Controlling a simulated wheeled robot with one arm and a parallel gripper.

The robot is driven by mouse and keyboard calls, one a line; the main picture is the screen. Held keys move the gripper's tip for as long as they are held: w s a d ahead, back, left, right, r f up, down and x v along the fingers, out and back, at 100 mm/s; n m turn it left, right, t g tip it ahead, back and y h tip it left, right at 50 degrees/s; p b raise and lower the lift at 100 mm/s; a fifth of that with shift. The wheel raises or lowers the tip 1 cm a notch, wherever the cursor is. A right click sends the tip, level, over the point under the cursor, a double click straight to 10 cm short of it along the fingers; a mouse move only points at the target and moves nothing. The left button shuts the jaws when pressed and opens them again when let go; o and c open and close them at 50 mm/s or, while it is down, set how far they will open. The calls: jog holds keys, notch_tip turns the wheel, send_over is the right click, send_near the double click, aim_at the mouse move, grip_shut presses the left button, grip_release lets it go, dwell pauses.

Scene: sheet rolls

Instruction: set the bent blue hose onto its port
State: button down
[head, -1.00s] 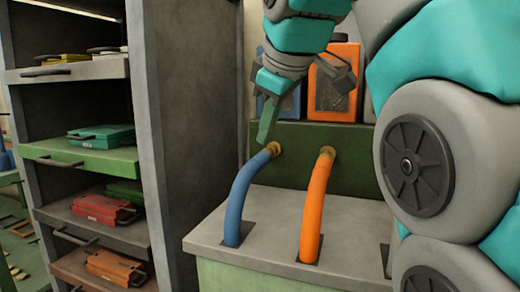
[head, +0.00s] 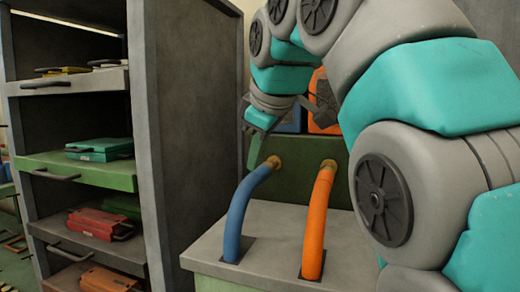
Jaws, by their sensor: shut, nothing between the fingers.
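The blue hose (head: 241,216) rises from a dark slot in the grey bench top and bends up and right. Its upper end meets the brass port (head: 273,162) on the dark green panel. From this view I cannot tell whether it is fully seated. My gripper (head: 252,158) is shut and empty. It points down just above and left of the hose's upper end, close to the port, and it looks apart from the hose.
An orange hose (head: 314,225) runs to its own brass port (head: 328,164) on the right. Blue and orange containers (head: 318,112) stand behind the panel. A grey shelf unit (head: 172,130) with trays is at left. My arm covers the right side.

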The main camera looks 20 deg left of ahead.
aim_at(263, 169)
jog(key=x, duration=0.4)
jog(key=shift+w+f, duration=0.1)
jog(key=shift+f, duration=0.1)
jog(key=shift+w+a+f, duration=0.1)
jog(key=shift+w, duration=2)
jog(key=w, duration=0.1)
jog(key=w+p, duration=0.1)
jog(key=w, duration=0.1)
jog(key=w+p, duration=0.1)
jog(key=shift+w+d, duration=0.3)
jog(key=shift+w, duration=0.5)
